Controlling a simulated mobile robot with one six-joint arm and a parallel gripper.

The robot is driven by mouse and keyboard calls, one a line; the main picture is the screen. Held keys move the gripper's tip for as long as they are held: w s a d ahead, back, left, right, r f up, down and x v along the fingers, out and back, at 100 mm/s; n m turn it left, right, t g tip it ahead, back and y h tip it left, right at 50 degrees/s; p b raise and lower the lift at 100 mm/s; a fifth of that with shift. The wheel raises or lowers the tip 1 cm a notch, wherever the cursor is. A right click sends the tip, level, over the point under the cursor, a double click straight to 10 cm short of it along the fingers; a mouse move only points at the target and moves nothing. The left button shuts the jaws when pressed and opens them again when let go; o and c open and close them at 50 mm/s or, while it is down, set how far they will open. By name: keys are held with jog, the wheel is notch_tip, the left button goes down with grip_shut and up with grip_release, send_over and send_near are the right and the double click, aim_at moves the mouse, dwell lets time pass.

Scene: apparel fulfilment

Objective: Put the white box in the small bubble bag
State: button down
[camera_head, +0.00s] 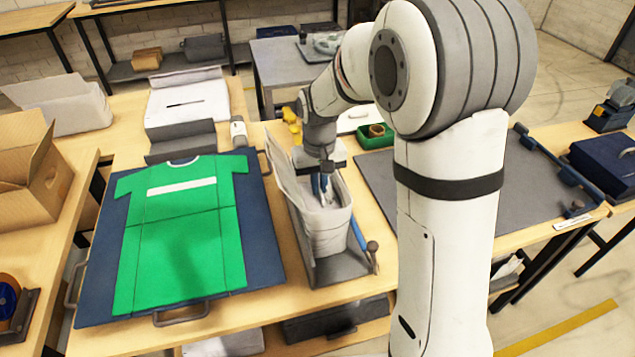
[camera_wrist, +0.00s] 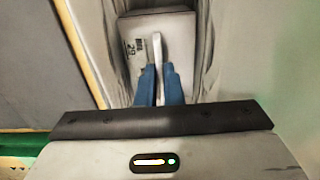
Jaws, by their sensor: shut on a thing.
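The bubble bag (camera_head: 326,232) stands upright and open in a grey holder, its taller back flap leaning up to the left. My gripper (camera_head: 322,188) points down into the bag's mouth. In the wrist view its blue fingers (camera_wrist: 159,80) are shut on a thin upright pale part of the white box (camera_wrist: 183,38). The box has dark printing on its left side and lies between the bag's walls (camera_wrist: 205,50). In the head view the bag and my gripper hide the box. I cannot tell whether it touches the bag's bottom.
The grey holder (camera_head: 340,268) stands on the wooden table, with a blue-handled tool (camera_head: 360,238) at its right. A green shirt (camera_head: 185,240) lies on a dark blue board to the left. A green bin (camera_head: 376,135) is behind. A grey mat lies to the right, partly behind my arm.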

dwell(0.4)
jog(key=c, duration=0.9)
grip_release()
jog(key=shift+r, duration=0.15)
jog(key=shift+r+p, duration=2.6)
jog(key=shift+r, duration=0.85)
jog(key=s+d+r+t, duration=0.1)
jog(key=s+d+r, duration=0.1)
jog(key=s, duration=0.5)
jog(key=s+d+r+m+t, duration=0.1)
jog(key=s+d+r, duration=0.2)
jog(key=s, duration=0.4)
jog(key=s+d+r+m+t, duration=0.1)
jog(key=s+d+r, duration=0.2)
jog(key=s+d, duration=0.2)
jog(key=shift+s+d+r, duration=0.1)
jog(key=shift+s, duration=0.85)
